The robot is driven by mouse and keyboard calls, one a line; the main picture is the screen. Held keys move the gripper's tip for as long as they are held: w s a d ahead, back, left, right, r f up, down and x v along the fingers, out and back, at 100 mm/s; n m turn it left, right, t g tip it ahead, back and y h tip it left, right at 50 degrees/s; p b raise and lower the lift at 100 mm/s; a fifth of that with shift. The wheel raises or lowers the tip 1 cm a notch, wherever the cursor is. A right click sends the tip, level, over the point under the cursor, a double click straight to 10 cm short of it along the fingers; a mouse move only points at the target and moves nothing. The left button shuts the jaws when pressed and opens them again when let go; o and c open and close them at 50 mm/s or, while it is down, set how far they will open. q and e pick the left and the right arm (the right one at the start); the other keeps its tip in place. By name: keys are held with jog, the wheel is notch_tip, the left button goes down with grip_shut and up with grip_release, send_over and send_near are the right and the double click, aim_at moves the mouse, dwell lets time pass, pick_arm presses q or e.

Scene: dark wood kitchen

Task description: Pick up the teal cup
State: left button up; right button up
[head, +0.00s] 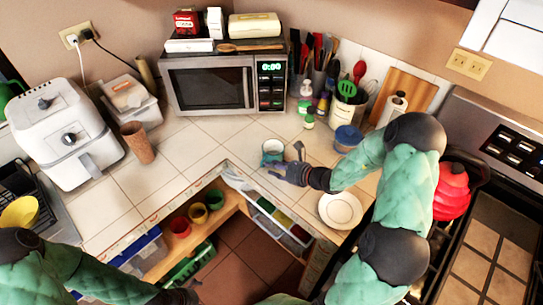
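The teal cup (272,148) stands on the white tiled counter in the head view, near the inner corner of the counter and in front of the microwave. My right gripper (284,162) reaches in from the right, just in front and to the right of the cup. Its dark fingers look spread apart, with nothing seen between them. I cannot tell whether a finger touches the cup. My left gripper (182,296) is only partly in view at the bottom edge, low and away from the cup; its fingers do not show clearly.
A white saucer (340,210) lies right of my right gripper. The microwave (212,83) is at the back. A brown cup (138,143) and an air fryer (65,132) stand left. Counter between is clear.

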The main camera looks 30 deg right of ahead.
aim_at(262, 166)
jog(key=b+x, duration=0.1)
jog(key=x, duration=0.4)
jog(key=shift+w+a+f, duration=0.1)
jog(key=shift+a+f, duration=0.15)
jog(key=shift+f, duration=0.1)
grip_shut()
